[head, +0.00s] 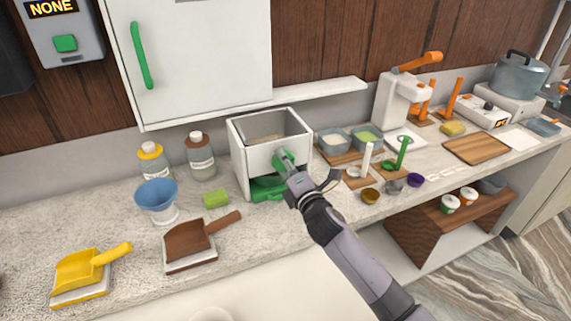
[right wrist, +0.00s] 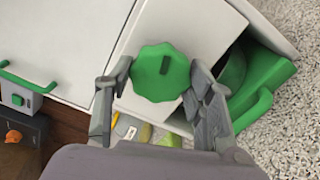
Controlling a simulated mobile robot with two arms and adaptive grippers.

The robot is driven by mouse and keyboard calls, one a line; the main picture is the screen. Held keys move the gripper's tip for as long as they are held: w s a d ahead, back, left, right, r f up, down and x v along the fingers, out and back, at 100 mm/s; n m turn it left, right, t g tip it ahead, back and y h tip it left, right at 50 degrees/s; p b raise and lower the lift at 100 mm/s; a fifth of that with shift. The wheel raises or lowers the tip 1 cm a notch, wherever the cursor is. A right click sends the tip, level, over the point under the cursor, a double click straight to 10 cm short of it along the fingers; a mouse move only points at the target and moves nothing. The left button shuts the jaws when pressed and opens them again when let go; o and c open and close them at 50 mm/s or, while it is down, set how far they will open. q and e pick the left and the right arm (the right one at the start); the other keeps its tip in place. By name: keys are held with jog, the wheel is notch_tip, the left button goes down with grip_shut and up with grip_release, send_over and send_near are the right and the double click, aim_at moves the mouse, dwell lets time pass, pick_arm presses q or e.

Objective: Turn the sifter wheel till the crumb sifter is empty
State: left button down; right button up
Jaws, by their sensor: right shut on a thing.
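The crumb sifter is a white open-topped box (head: 240,155) on the counter, below the wall cabinet. Some light brown crumbs (head: 264,138) show inside it; how deep they lie I cannot tell. My right gripper (head: 288,164) is shut on the wheel, one finger at each side in the right wrist view (right wrist: 160,84). A green tray (head: 262,190) sits under the box, partly hidden by my gripper. My left gripper is out of view.
Left of the sifter are a green sponge (head: 215,198), a blue funnel (head: 156,194), a brown scoop (head: 188,240), a yellow scoop (head: 80,270) and two bottles. Bowls (head: 333,142) and a white press (head: 397,103) stand to the right. A display (head: 50,8) reads NONE.

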jog(key=m+p, duration=0.1)
jog(key=m, duration=1.1)
jog(key=shift+f, duration=0.1)
dwell(0.4)
jog(key=o, duration=1.2)
jog(key=shift+s, duration=0.1)
jog(key=v, duration=1.2)
